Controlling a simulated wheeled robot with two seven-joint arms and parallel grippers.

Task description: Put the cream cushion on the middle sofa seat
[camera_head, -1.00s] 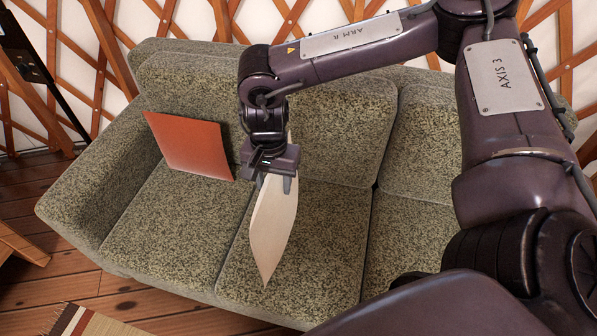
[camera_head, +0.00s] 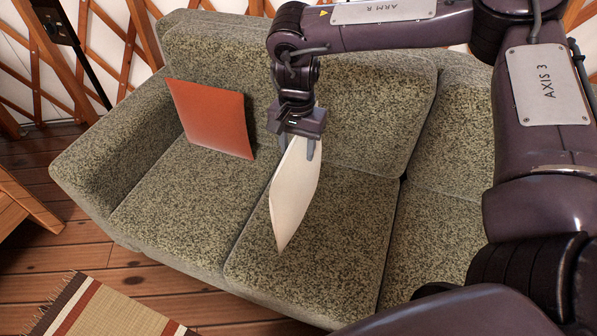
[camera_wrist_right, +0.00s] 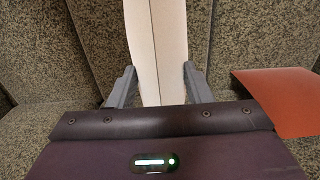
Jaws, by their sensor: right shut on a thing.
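The cream cushion (camera_head: 293,196) is held on edge by my right gripper (camera_head: 297,147), which is shut on its upper end. The cushion hangs down over the middle seat (camera_head: 330,240) of the green speckled sofa. Its lower corner is at or just above the seat; I cannot tell if it touches. In the right wrist view the cushion (camera_wrist_right: 157,50) runs between the two fingers (camera_wrist_right: 157,88), seen along its edge seam. My left gripper is not in view.
An orange cushion (camera_head: 212,117) leans on the backrest of the left seat (camera_head: 180,195). A striped rug (camera_head: 105,310) lies on the wooden floor at lower left. A wooden piece of furniture (camera_head: 20,205) stands at the left edge. The right seat looks clear where visible.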

